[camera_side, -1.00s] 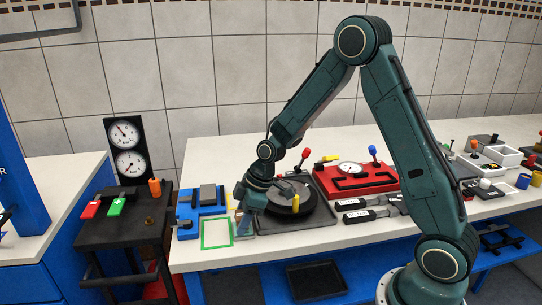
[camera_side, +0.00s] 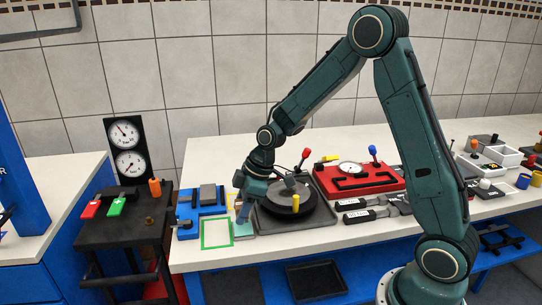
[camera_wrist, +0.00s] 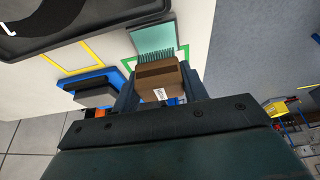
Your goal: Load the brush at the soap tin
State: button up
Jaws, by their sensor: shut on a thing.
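My gripper (camera_wrist: 160,88) is shut on a brown block-shaped brush (camera_wrist: 158,72) with dark teal bristles, its fingers on either side of the block. In the side view my gripper (camera_side: 244,209) is over the front left of the bench. The soap tin (camera_wrist: 153,37) shows a flat pale teal face just beyond the bristles in the wrist view. In the side view the tin (camera_side: 243,229) lies partly below the gripper. I cannot tell whether the bristles touch the soap.
A green outlined square (camera_side: 216,233) lies left of the tin, with a blue fixture (camera_side: 202,199) behind it. A dark tray (camera_side: 322,217) with a round black plate (camera_side: 308,207) is to the right. A red unit (camera_side: 362,180) stands farther back.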

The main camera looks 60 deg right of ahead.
aim_at(237, 204)
jog(key=shift+r, duration=1.75)
jog(key=shift+f, duration=0.15)
jog(key=f+m, duration=0.1)
jog(key=m, duration=0.1)
jog(key=f+m+h, duration=0.1)
jog(key=m, duration=0.1)
jog(key=shift+w+a+f+t, duration=0.1)
jog(key=shift+w+a+t, duration=0.1)
jog(key=shift+t, duration=0.1)
jog(key=m, duration=0.1)
jog(key=f+m+h, duration=0.1)
jog(key=m, duration=0.1)
jog(key=m+h, duration=0.1)
jog(key=m, duration=0.1)
jog(key=shift+d+f+t, duration=0.2)
jog(key=shift+f+t, duration=0.1)
jog(key=shift+f, duration=0.1)
